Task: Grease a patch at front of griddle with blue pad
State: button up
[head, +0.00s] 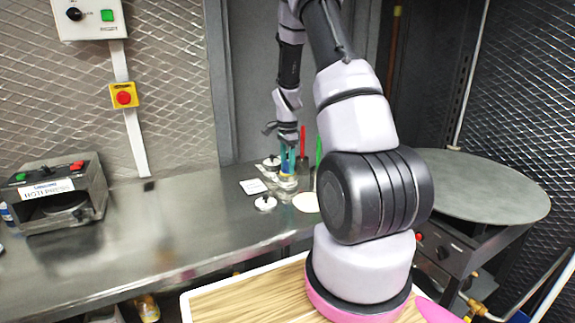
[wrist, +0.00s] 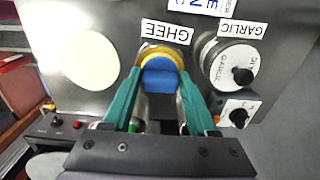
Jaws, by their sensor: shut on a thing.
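My gripper (wrist: 158,98) has teal fingers and is shut on the blue pad (wrist: 161,80). In the head view my gripper (head: 287,165) points down at the back of the steel counter, over the ghee pot (head: 287,183). In the wrist view the pad overlaps the yellow-rimmed ghee pot (wrist: 162,52), beside the GHEE label. I cannot tell whether the pad is in the pot or just above it. The round grey griddle (head: 485,186) is at the right, apart from my gripper, and its left part is hidden behind my arm.
A garlic jar (wrist: 236,66) with a black-knobbed lid stands close beside the ghee pot. A pale flat disc (head: 305,202) and a small lid (head: 265,203) lie nearby. A press-like machine (head: 58,192) stands at the left. The counter's middle (head: 165,215) is clear.

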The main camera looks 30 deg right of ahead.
aim_at(287, 162)
jog(key=shift+r, duration=3.5)
